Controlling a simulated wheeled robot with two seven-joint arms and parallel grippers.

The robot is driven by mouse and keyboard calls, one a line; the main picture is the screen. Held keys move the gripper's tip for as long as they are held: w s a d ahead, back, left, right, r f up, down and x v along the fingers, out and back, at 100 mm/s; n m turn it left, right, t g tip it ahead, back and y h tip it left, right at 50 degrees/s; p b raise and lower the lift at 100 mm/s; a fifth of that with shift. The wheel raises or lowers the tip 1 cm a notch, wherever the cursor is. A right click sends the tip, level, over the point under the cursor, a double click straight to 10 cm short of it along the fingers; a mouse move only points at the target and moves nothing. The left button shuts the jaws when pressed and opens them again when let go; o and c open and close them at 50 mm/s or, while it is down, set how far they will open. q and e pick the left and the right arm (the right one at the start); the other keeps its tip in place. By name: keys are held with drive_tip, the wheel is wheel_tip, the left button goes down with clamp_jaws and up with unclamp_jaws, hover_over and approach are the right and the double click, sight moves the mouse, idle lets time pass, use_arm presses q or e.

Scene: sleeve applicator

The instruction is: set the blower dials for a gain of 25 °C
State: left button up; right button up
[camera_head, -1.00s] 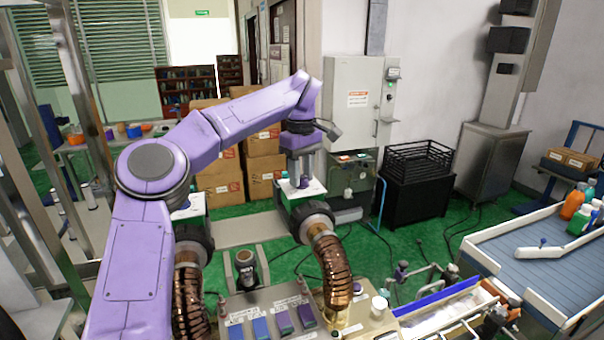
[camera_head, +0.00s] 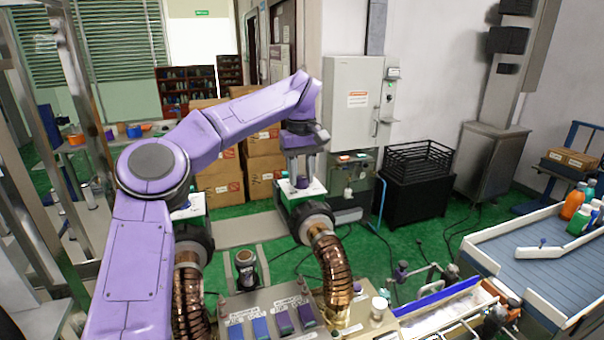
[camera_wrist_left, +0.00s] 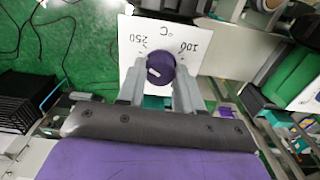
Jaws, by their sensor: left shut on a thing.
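A purple dial (camera_head: 301,184) sits on a white plate (camera_head: 316,188) on top of the right-hand blower, above its coppery hose (camera_head: 333,266). In the left wrist view the same dial (camera_wrist_left: 160,68) has a pale mark, pointing to the lower left in that picture. Its plate (camera_wrist_left: 195,60) reads 100, 250 and °C. My left gripper (camera_head: 301,175) points down and is shut on the dial, one finger on each side. A second blower's white plate (camera_head: 188,208) shows to the left, partly behind my left arm; its dial is hidden. My right gripper is not in view.
A panel with blue and purple switches (camera_head: 272,325) stands at the front. A grey cabinet (camera_head: 352,100) and black crates (camera_head: 418,165) are behind the blower. A conveyor (camera_head: 530,250) with bottles is at the right.

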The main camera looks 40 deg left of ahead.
sight(301, 177)
use_arm(q)
drive_tip(key=o, duration=1)
drive_tip(key=shift+o, duration=0.2)
wheel_tip(301, 177, up, 4)
drive_tip(key=shift+a+f, duration=0.1)
drive_tip(key=shift+f, duration=0.1)
drive_tip(key=s+d+r+b, duration=0.2)
drive_tip(key=s+d+r, duration=0.7)
drive_tip(key=s, duration=0.1)
drive_tip(key=shift+s+r, duration=0.25)
drive_tip(key=shift+s, duration=0.1)
drive_tip(key=shift+d, duration=0.1)
